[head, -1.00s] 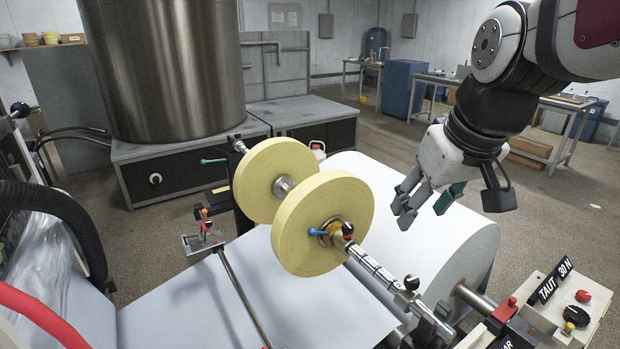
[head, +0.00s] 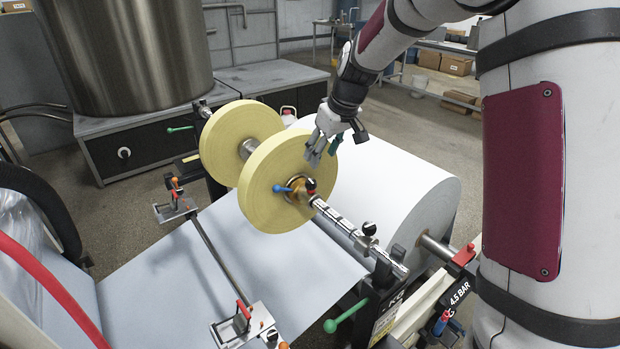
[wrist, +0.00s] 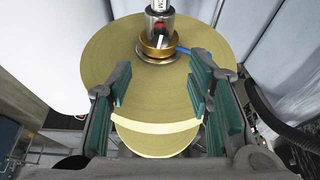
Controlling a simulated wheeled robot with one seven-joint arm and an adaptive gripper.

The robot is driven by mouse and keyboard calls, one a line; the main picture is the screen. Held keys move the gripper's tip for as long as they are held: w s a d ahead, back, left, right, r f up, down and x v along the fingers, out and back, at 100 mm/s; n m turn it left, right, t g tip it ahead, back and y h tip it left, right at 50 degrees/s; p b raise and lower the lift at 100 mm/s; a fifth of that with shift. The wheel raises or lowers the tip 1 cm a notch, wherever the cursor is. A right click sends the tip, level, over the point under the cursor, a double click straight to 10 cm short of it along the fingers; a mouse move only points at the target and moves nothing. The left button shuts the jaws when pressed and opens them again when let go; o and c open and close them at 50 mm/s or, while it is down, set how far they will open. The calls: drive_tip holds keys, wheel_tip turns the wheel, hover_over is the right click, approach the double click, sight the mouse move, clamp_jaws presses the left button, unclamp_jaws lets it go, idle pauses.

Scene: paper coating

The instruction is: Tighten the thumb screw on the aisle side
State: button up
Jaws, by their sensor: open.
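A steel shaft (head: 340,221) carries two yellow rolls, a near one (head: 262,207) and a far one (head: 215,140). Another dark round knob (head: 369,229) stands near the shaft's near end. I cannot tell for certain which knob is the thumb screw. My gripper (head: 322,150) is open and empty, above and behind the near roll's right edge. In the wrist view its green-padded fingers stand apart, with the collar beyond their tips.
A large white paper roll (head: 395,185) lies right of the yellow rolls. A green-handled lever (head: 345,315) is by the near shaft support. A metal drum (head: 125,60) stands on a dark cabinet at the back left. Open floor lies behind the white roll.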

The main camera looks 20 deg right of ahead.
sight(311, 181)
drive_tip(key=x, duration=1.1)
drive_tip(key=shift+f+p, duration=0.15)
drive_tip(key=shift+p, duration=0.25)
clamp_jaws()
